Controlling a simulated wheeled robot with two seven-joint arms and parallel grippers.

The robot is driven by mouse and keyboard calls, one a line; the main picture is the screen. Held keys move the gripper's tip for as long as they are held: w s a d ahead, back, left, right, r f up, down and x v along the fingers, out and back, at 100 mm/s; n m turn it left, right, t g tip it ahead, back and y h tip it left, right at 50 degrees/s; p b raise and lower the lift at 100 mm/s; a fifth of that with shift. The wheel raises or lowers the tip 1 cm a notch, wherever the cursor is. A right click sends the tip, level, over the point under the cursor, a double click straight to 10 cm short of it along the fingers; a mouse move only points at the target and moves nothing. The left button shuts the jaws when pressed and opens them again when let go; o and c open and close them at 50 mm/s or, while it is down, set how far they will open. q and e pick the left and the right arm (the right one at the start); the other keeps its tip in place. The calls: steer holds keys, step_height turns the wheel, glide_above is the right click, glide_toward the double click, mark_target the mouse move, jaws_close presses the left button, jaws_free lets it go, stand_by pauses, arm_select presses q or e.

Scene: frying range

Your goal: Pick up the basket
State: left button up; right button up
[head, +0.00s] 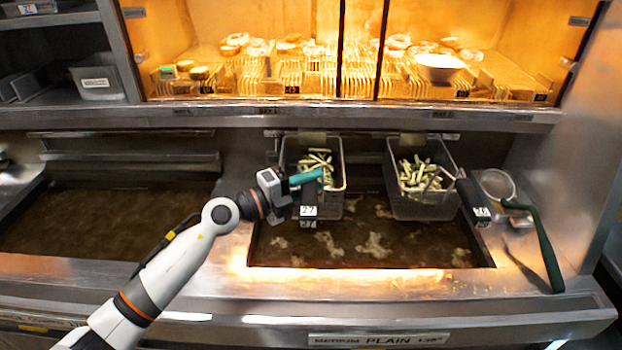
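A wire fry basket (339,158) holding pale cut fries hangs at the left of the right-hand oil vat. Its dark handle with a "27" tag (309,212) points toward me. A similar basket (427,207) with fries hangs to its right, its dark handle leaning right. My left gripper (305,188) is at the left basket's front, close to the handle, with a teal bar-like part reaching over the basket's front. Whether its fingers are closed on the handle is hard to tell. My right gripper is not in view.
A round strainer (496,184) with a long green handle lies on the right steel ledge. The oil vat (370,245) lies below the baskets, and another vat (100,220) is at left. A lit shelf (300,116) with food stands behind.

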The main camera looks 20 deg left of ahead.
arm_select(q)
jaws_close()
steer(key=shift+r, duration=0.2)
steer(key=shift+r+p, duration=0.35)
steer(key=shift+r, duration=1.35)
steer(key=shift+s+a+f, duration=0.15)
steer(key=shift+a, duration=0.05)
steer(key=shift+s+a+b, duration=0.35)
steer(key=shift+s+a, duration=0.1)
steer(key=b+v, duration=0.6)
steer(key=v, duration=1)
steer(key=shift+r+b, duration=0.25)
steer(key=shift+b, duration=0.1)
